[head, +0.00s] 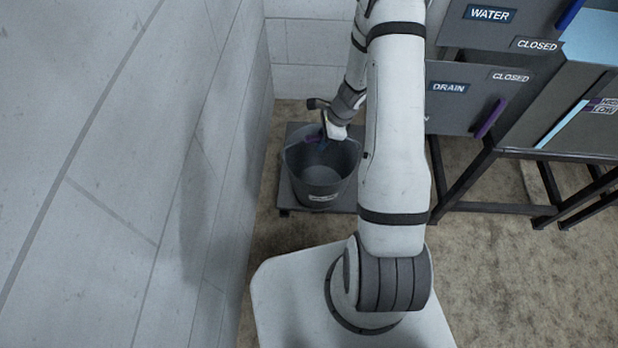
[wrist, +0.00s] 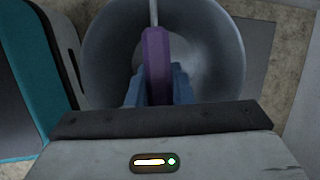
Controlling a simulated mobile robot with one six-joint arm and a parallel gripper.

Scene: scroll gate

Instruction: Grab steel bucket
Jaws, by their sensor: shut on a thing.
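The steel bucket (head: 318,180) is grey and stands upright and open on a low dark platform beside the wall in the head view. Its inside looks empty. In the wrist view the bucket (wrist: 215,50) opens below my gripper. My gripper (head: 325,136) is above the bucket's mouth in the head view. In the wrist view my gripper (wrist: 158,88) is shut on the purple grip (wrist: 157,52) of the bucket's handle. The fingertips are partly hidden by the wrist housing.
The low platform (head: 296,208) rests on the brown floor. A white brick wall (head: 225,170) runs close on the left. Grey cabinets labelled WATER (head: 488,14) and DRAIN (head: 449,88) stand to the right, with a dark metal stand (head: 500,208) below. Open floor lies at the lower right.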

